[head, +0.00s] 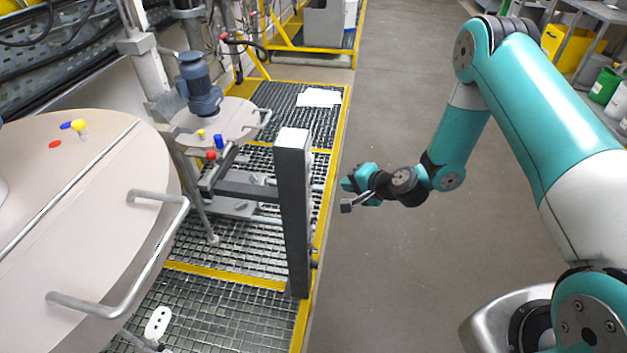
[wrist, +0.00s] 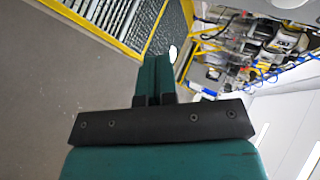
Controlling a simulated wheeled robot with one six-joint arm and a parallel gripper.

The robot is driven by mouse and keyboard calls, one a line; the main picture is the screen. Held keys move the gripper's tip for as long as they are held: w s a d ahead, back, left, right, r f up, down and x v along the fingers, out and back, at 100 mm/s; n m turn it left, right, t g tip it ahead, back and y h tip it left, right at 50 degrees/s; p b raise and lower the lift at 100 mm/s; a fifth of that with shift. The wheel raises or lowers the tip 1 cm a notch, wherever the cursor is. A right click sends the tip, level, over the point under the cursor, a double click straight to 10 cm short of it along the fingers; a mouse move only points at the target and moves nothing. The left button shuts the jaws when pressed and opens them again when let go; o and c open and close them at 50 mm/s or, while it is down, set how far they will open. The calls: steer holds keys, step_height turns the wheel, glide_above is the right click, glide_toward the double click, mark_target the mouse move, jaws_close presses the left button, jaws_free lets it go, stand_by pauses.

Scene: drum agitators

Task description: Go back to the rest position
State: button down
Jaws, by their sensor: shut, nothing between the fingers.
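My gripper (head: 351,194) hangs over the grey floor at the end of my teal arm, just right of a dark upright post (head: 293,215) in the head view. In the wrist view its teal fingers (wrist: 154,75) are together with nothing between them. The head view shows it apart from the post, with a gap of floor and yellow edge between them.
Left stand a large drum lid (head: 85,215) with a handle, and a smaller drum (head: 215,122) with a blue motor (head: 198,85). They stand on yellow-edged grating (head: 225,325). Open floor (head: 400,270) lies below my arm. Green containers (head: 605,85) stand far right.

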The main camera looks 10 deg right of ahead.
steer(key=s+a+r+n+g+y, duration=0.1)
steer(key=s+a+r+n+g, duration=0.3)
steer(key=r, duration=0.6)
steer(key=s+a+r+n+g+y, duration=0.1)
steer(key=s+a+r+n+g, duration=0.1)
steer(key=s+a+r+n, duration=0.6)
steer(key=s+d+r+n+g+h, duration=0.2)
steer(key=s+r, duration=0.4)
steer(key=s, duration=0.3)
steer(key=s+d+r+n+g+h, duration=0.1)
steer(key=s+d+r+n+h, duration=0.1)
steer(key=s+r, duration=0.5)
steer(key=s+d+n, duration=0.1)
steer(key=s, duration=0.2)
steer(key=shift+s+d+r+g, duration=0.15)
steer(key=shift+d+g, duration=0.05)
steer(key=shift+g, duration=0.2)
